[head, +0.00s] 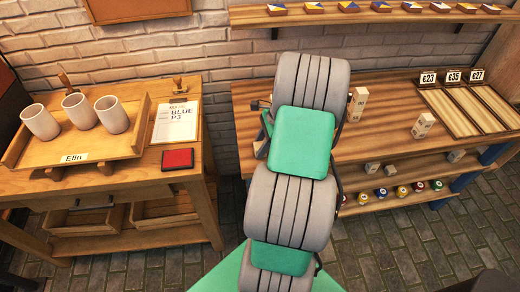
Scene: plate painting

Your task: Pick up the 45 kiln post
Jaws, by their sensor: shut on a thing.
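My arm rises through the middle of the picture and hides its own far end, so I cannot make out my gripper or anything in it. A tall pale post with dark marks (357,104) shows just right of my arm at the wooden bench. A shorter pale post (424,125) stands farther right on the bench top. Smaller pale blocks (372,167) sit on the shelf below. The marks are too small to read, so I cannot tell which post is the 45.
Slotted boards (468,110) with price signs lie at the bench's right. Small coloured pots (400,191) line the lowest shelf. On the left table, a tray (75,150) labelled Elin holds three cups, beside a BLUE P3 card (178,123) and a red pad (178,159).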

